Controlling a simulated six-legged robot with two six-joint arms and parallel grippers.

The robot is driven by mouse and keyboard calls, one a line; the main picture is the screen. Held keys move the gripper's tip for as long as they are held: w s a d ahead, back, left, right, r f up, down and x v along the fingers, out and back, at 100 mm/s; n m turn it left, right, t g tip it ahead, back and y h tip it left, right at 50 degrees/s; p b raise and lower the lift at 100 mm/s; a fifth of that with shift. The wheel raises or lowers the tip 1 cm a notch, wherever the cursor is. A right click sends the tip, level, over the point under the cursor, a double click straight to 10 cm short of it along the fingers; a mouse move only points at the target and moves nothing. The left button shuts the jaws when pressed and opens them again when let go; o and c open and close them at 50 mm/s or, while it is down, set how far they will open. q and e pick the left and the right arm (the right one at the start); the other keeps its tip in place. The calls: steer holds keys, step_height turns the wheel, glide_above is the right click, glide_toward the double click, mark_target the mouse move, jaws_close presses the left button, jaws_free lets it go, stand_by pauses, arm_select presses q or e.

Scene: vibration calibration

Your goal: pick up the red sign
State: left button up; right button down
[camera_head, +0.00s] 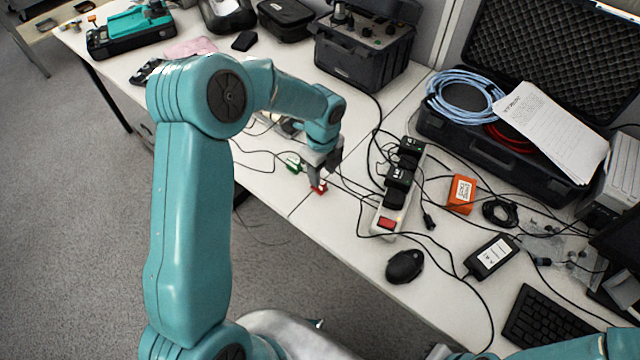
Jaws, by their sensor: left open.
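A small red sign (321,187) lies on the white table (330,225) near its front edge. My left gripper (318,178) is directly over it with its fingers pointing down, and the fingers hide part of the sign. The left gripper is open. Whether its fingers touch the sign is too small to tell. My right gripper is not in view; only a teal part of an arm shows at the bottom right.
A green piece (293,165) lies left of the sign among loose black cables. A power strip (411,197) with plugged adapters, an orange box (461,194) and a black mouse (405,266) are to the right. An open black case (480,150) stands behind.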

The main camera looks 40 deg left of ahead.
mark_target(323, 183)
arm_select(q)
step_height(323, 183, down, 6)
steer(key=shift+r, duration=0.2)
steer(key=shift+w, duration=0.1)
steer(key=c, duration=0.8)
steer(key=shift+c, duration=0.2)
steer(key=shift+r, duration=0.1)
